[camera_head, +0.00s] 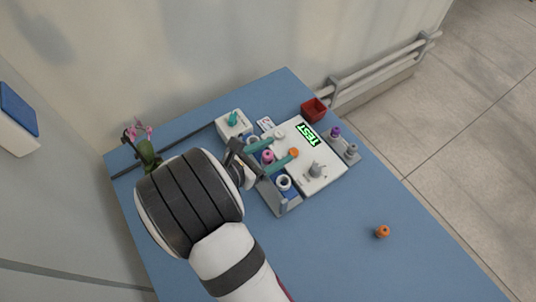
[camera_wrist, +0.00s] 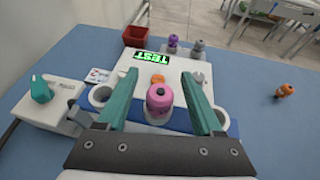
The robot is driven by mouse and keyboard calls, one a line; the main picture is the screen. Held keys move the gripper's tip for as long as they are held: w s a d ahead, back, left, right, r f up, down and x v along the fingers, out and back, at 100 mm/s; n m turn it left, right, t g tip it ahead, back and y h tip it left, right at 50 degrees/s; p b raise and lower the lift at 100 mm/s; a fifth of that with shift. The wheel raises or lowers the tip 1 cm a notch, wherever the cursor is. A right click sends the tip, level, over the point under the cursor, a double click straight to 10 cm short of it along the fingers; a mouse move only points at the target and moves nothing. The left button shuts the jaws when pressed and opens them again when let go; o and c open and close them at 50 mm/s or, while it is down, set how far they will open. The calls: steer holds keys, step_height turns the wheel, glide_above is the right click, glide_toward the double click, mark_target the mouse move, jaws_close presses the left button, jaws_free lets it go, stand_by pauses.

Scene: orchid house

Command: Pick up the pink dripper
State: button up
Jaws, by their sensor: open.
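The pink dripper (camera_wrist: 159,101) is upright between the two teal fingers of my gripper (camera_wrist: 160,95) in the wrist view, with gaps on both sides. It also shows in the head view (camera_head: 267,156), set in the blue-and-grey rack (camera_head: 290,206) along the near side of the white device. My gripper (camera_head: 280,163) is open around or just above the dripper; I cannot tell its exact height. The dripper's lower part is hidden by the rack and my gripper.
The white device (camera_head: 326,179) has a green TEST display (camera_head: 309,135) and an orange piece (camera_head: 294,152). A red box (camera_head: 313,110) stands behind. Purple (camera_head: 335,132) and grey (camera_head: 351,151) pieces sit right.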

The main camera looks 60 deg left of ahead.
steer(key=shift+w+f, duration=0.2)
steer(key=shift+w, duration=0.3)
jaws_close()
